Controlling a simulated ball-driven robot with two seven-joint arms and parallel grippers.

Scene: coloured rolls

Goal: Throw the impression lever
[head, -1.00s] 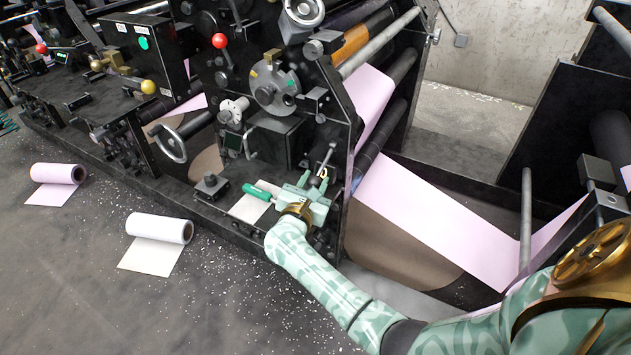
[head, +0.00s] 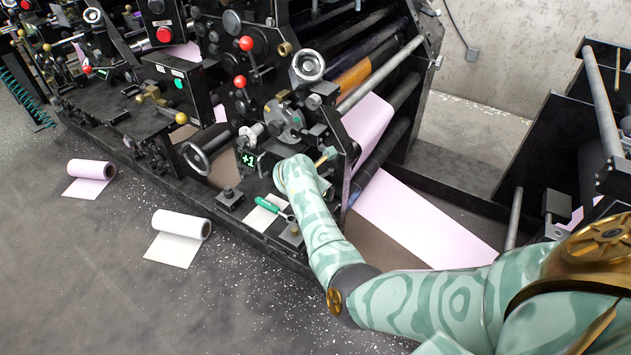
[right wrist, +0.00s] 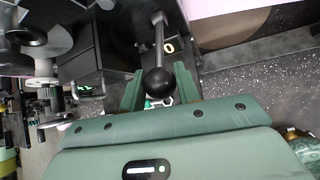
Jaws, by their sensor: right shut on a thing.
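The impression lever, a grey rod (right wrist: 159,35) ending in a black ball knob (right wrist: 158,84), shows in the right wrist view. My right gripper (right wrist: 159,74) has a green finger on each side of the ball and is shut on it. In the head view my right arm (head: 318,225) reaches up to the front of the black press. There my own wrist hides the fingers and most of the lever. My left gripper is not in view.
A green-handled tool (head: 268,205) lies on the press ledge beside my forearm. A green "+1" display (head: 248,160) and a round grey dial (head: 283,122) sit near my wrist. A white roll (head: 182,223) and a pink roll (head: 92,170) lie on the floor.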

